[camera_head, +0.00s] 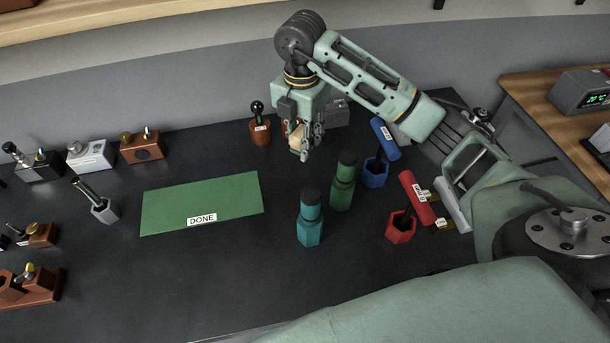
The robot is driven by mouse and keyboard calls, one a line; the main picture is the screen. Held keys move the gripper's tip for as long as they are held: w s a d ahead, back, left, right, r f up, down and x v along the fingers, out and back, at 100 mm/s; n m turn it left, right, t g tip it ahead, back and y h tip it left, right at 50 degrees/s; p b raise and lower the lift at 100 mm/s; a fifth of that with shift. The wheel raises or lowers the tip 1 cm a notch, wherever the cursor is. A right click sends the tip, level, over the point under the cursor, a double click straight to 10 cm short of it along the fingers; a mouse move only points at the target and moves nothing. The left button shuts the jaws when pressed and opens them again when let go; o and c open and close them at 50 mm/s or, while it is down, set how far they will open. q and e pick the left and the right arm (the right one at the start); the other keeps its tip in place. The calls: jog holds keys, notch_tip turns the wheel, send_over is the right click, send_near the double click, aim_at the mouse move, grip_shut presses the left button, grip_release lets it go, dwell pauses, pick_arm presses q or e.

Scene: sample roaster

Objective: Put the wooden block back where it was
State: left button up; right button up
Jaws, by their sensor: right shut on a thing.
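The wooden block (295,139) is a small, pale tan piece at the fingertips of my right gripper (304,148). The right gripper is shut on it and points down over the back middle of the dark table. The fingers hide part of the block, and I cannot tell whether it touches the table. My left gripper is not in view.
A green DONE mat (203,200) lies empty left of the gripper. Teal (310,220) and green (343,180) pieces stand upright in front. Blue (377,170) and red (401,225) hexagonal holders are to the right. A brown holder (260,131) stands close by on the left.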

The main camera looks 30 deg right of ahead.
aim_at(305, 176)
jog(key=m, duration=0.2)
jog(key=f+m, duration=0.1)
jog(key=m, duration=0.1)
jog(key=shift+d+f, duration=0.1)
jog(key=shift+d, duration=0.3)
jog(key=shift+f, duration=0.35)
notch_tip(305, 176, down, 9)
jog(key=shift+r+p, duration=0.1)
jog(key=shift+p, duration=1.05)
jog(key=shift+f, duration=0.25)
jog(key=shift+f, duration=0.1)
jog(key=o, duration=1.1)
